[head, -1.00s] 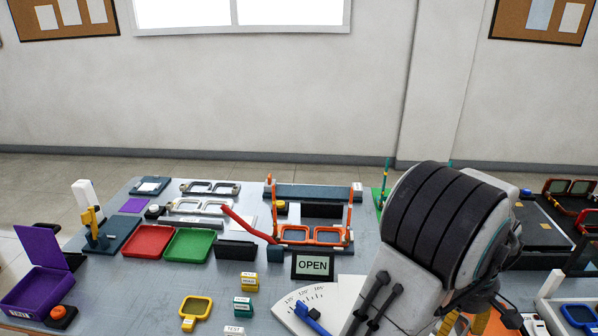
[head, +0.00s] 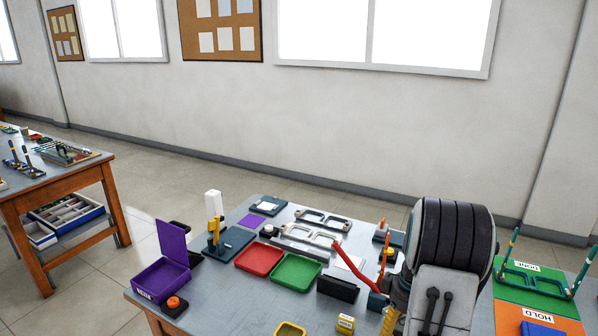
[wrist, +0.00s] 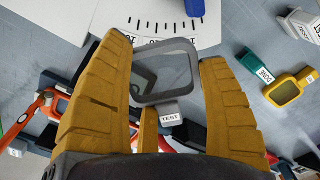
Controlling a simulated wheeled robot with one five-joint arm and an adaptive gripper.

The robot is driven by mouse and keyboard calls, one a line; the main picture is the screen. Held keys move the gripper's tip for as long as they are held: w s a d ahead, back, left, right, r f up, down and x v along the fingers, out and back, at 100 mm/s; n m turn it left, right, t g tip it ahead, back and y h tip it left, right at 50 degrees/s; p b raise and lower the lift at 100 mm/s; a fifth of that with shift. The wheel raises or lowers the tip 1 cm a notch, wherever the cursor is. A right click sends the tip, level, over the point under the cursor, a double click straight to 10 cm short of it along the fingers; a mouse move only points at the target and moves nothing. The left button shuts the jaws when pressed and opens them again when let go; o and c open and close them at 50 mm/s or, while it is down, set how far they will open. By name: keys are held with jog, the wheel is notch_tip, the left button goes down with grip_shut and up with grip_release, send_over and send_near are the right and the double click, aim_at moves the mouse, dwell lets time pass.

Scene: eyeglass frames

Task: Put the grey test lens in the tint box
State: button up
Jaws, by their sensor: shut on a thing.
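The grey test lens (wrist: 162,72), a rounded frame with dark glass and a tab marked TEST, is in the wrist view. In the head view my arm covers the lens, and only a little of my gripper's yellow shows at the bottom edge. The purple box (head: 160,281), which looks like the tint box, stands at the table's left end with its lid (head: 173,242) raised. Its label is too small to read surely.
A red tray (head: 259,259) and a green tray (head: 296,271) lie further right. A yellow lens (head: 290,330) is at the front edge. Another table (head: 60,185) stands at the left, with clear floor between.

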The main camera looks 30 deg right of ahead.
jog(key=w+a, duration=0.4)
jog(key=a, duration=0.1)
jog(key=w+a+f+p, duration=0.1)
jog(key=w+a, duration=0.2)
jog(key=a, duration=0.1)
jog(key=w+a, duration=0.4)
jog(key=a, duration=0.1)
jog(key=shift+w+a+f, duration=0.3)
jog(key=shift+w+f, duration=0.05)
jog(key=shift+n, duration=0.3)
jog(key=w+a, duration=0.1)
jog(key=a, duration=0.4)
jog(key=w+a+f+p, duration=0.1)
jog(key=a, duration=0.3)
jog(key=w+a, duration=0.2)
jog(key=a, duration=0.3)
jog(key=shift+a+f, duration=0.3)
jog(key=shift+f, duration=0.1)
jog(key=shift+p, duration=0.3)
